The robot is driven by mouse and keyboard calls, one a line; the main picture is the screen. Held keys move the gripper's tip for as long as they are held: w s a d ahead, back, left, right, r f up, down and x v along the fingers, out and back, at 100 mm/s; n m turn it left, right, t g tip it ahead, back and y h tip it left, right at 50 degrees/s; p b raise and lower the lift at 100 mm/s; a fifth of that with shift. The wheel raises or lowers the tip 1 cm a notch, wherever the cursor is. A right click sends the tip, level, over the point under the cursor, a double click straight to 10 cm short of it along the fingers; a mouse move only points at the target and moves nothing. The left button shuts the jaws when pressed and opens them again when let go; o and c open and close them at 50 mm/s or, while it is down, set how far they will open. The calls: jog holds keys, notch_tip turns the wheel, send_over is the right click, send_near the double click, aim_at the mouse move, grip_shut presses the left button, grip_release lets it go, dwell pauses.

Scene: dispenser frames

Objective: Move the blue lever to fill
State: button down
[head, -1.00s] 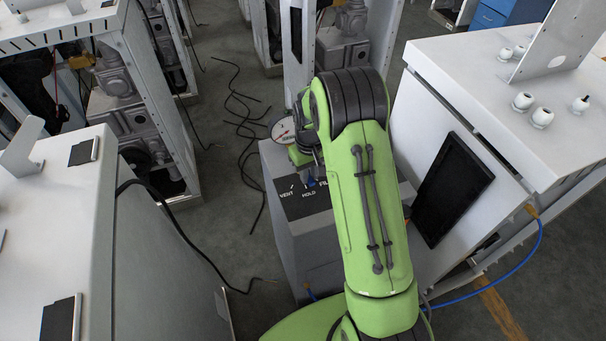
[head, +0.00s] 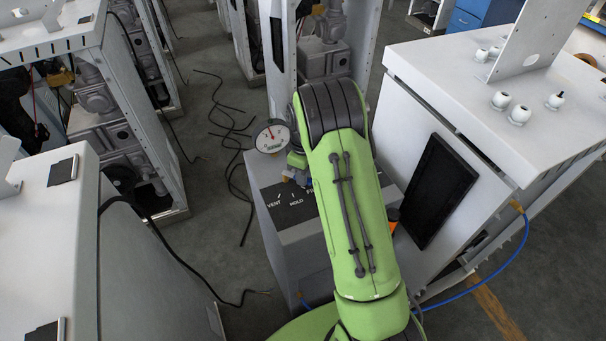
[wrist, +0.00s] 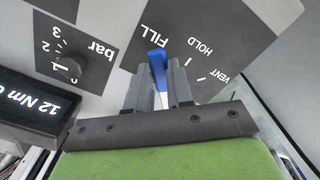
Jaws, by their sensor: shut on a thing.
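The blue lever (wrist: 157,62) stands on a dark panel in the wrist view, its tip at the FILL label (wrist: 154,41). My gripper (wrist: 163,78) is shut on the lever, with one grey finger on each side. The HOLD label (wrist: 201,47) and VENT label (wrist: 223,81) lie to the right of it, each with a white tick. In the head view the dark panel (head: 281,208) shows VENT and HOLD on top of a grey box. My green arm covers the FILL end and most of the gripper there.
A round gauge (head: 272,136) stands just behind the panel. A white cabinet (head: 433,80) with a black screen (head: 438,190) stands close on the right. A knob (wrist: 74,68) on a bar scale and a torque display (wrist: 35,113) sit left of the lever in the wrist view.

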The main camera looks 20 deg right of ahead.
jog(key=shift+r, duration=0.1)
jog(key=c, duration=1)
grip_release()
notch_tip(320, 180, up, 16)
jog(key=p, duration=0.2)
